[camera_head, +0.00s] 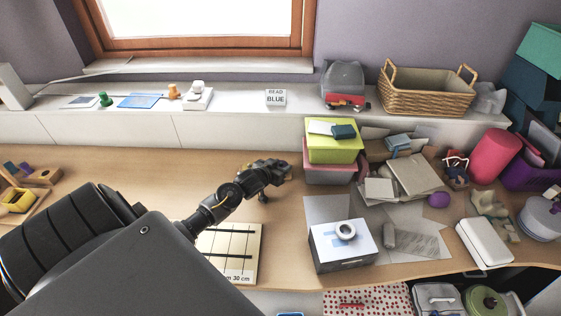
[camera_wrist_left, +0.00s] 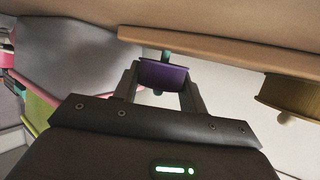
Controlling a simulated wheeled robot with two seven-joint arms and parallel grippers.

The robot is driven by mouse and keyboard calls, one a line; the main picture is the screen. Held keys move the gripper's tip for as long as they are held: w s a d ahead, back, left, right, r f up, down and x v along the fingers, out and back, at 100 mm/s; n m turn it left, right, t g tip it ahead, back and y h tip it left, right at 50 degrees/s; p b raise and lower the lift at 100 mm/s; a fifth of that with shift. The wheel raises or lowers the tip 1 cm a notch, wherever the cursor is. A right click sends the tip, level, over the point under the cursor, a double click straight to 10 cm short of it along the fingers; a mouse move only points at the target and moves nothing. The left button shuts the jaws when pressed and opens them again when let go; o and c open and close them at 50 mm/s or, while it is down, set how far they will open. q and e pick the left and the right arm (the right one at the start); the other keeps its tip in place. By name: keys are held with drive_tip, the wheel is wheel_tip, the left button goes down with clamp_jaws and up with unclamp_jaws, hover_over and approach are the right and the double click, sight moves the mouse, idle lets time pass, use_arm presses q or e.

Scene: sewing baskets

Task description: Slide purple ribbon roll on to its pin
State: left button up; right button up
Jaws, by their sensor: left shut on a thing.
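The purple ribbon roll (camera_wrist_left: 166,75) shows in the left wrist view between the two fingers of my left gripper (camera_wrist_left: 162,70), which is shut on it. A teal piece (camera_wrist_left: 165,54) shows above the roll, close to the edge of a wooden rail (camera_wrist_left: 220,48), and a bit of teal shows below it. I cannot tell whether this is the pin, or whether the roll is around it. In the head view my left gripper (camera_head: 277,172) is over the middle of the table; the roll cannot be made out there. My right gripper is not in view.
A brown-gold roll (camera_wrist_left: 290,95) with a pale knob hangs at the rail's right. In the head view, a lime box (camera_head: 334,150) on a pink box stands right of my gripper. A grey box (camera_head: 343,258) with a white ring stands in front. The table at left is mostly clear.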

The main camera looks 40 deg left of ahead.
use_arm(q)
drive_tip(key=shift+f, duration=0.1)
drive_tip(key=o, duration=1)
drive_tip(key=shift+s+d, duration=0.1)
drive_tip(key=shift+o, duration=0.2)
drive_tip(key=shift+f, duration=0.1)
drive_tip(key=shift+s, duration=0.35)
drive_tip(key=v, duration=1)
drive_tip(key=shift+r, duration=0.4)
